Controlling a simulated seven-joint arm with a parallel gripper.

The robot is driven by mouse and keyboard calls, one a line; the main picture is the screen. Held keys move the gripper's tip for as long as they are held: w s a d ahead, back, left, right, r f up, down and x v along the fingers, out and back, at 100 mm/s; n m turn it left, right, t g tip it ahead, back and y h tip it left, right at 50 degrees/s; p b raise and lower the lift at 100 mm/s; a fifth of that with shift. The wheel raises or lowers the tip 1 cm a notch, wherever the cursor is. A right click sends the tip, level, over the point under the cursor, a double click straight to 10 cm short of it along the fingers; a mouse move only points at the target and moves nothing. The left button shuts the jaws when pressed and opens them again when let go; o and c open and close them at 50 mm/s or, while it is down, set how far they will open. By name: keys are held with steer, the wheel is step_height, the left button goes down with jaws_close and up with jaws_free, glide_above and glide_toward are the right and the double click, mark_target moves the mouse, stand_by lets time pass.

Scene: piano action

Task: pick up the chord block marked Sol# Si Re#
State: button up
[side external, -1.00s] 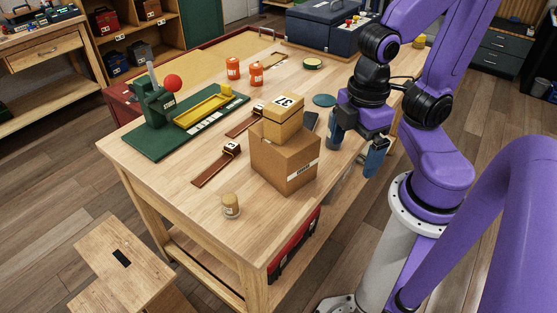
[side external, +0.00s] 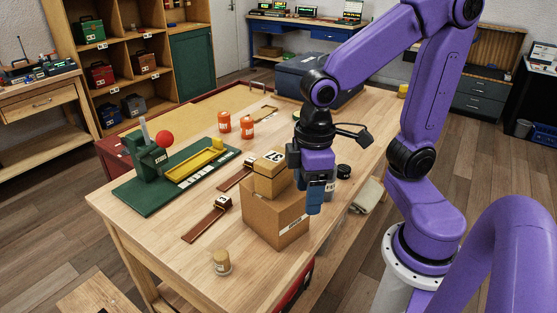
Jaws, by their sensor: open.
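I cannot read the marking Sol# Si Re# on anything, so I cannot tell which thing is the chord block. Two dark brown strips with small raised, white-labelled ends lie on the table: the near strip (side external: 205,222) and the far strip (side external: 233,177), the latter partly hidden by boxes. My gripper (side external: 308,196) is open and points down beside the right side of a large cardboard box (side external: 275,218). Its blue near finger shows; the other is partly hidden. I see nothing held, and the table behind the gripper and box is hidden.
A smaller box (side external: 272,182) stands on the large one, close to my gripper. A small jar (side external: 222,262) stands at the front. The front left tabletop is clear.

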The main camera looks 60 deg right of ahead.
steer(key=w+d+m, duration=0.2)
steer(key=w+m, duration=0.6)
steer(key=w, duration=0.9)
steer(key=w+d+m, duration=0.7)
steer(key=w+d, duration=0.2)
steer(key=w, duration=0.3)
steer(key=w+d+f+m, duration=0.2)
steer(key=d+f+m, duration=0.15)
steer(key=d, duration=0.55)
steer(key=w+d+f+m, duration=0.15)
steer(key=d+m, duration=0.25)
steer(key=d, duration=0.6)
steer(key=w+d+f+m, duration=0.1)
steer(key=d+f+m, duration=0.25)
steer(key=d, duration=0.55)
step_height(320, 180, down, 11)
steer(key=shift+w+d, duration=0.1)
steer(key=shift+a+f, duration=0.15)
steer(key=shift+f, duration=1.2)
steer(key=shift+a+f, duration=0.1)
steer(key=shift+f, duration=1.2)
